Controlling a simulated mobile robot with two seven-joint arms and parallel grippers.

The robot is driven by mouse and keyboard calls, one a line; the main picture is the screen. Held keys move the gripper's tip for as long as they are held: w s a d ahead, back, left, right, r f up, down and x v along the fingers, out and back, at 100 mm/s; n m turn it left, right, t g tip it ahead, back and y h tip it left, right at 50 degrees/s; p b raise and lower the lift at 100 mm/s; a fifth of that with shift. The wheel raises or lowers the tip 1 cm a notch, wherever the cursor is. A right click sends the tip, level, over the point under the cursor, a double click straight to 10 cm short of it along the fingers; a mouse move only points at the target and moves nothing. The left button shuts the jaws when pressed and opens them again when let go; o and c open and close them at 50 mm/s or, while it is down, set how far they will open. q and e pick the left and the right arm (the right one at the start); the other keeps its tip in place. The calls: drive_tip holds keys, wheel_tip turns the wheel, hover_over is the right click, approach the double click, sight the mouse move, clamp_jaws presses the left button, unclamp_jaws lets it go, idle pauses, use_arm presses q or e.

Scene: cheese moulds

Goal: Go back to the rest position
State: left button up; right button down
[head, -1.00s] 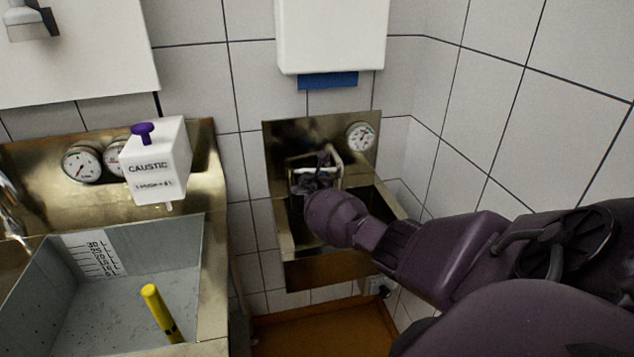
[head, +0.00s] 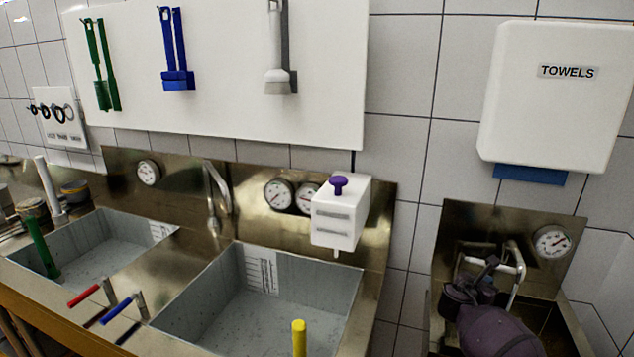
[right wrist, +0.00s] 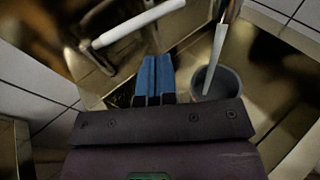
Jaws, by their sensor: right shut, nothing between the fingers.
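My right gripper (head: 487,267) is at the small steel hand basin (head: 572,318) on the right, close to its pale bent tap (head: 516,262). In the right wrist view its blue fingertips (right wrist: 153,78) are together with nothing between them. A pale pipe (right wrist: 140,24) crosses just beyond the fingers. Whether the gripper touches the tap I cannot tell. My left gripper is in neither view.
A round grey opening (right wrist: 217,82) with a white tube in it lies right of the fingers. A TOWELS dispenser (head: 556,105) hangs above the basin. Left are a white dispenser with a purple knob (head: 338,212), two sinks, and hanging brushes (head: 177,55).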

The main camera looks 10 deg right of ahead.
drive_tip(key=w+a+r+m+t+y, duration=0.1)
drive_tip(key=w+a+m+t+y, duration=0.4)
drive_tip(key=a+m+y, duration=0.45)
drive_tip(key=s+a+f+m+t+y, duration=0.1)
drive_tip(key=s+a+f+m, duration=0.1)
drive_tip(key=s+a, duration=0.3)
drive_tip(key=s+a+f+m+t+y, duration=0.1)
drive_tip(key=s+a+m+y, duration=0.1)
drive_tip(key=a, duration=0.5)
drive_tip(key=s+a+f+m+g, duration=0.1)
drive_tip(key=s+f+m, duration=0.2)
drive_tip(key=s, duration=0.7)
drive_tip(key=s+a+f+m+y, duration=0.1)
drive_tip(key=s+f, duration=0.3)
drive_tip(key=s, duration=0.6)
drive_tip(key=s+a+f+m+g, duration=0.1)
drive_tip(key=s+a+f+m, duration=0.2)
drive_tip(key=s, duration=0.7)
drive_tip(key=shift+s+f+m+g, duration=0.35)
drive_tip(key=shift+f+m, duration=0.2)
drive_tip(key=shift+m, duration=0.3)
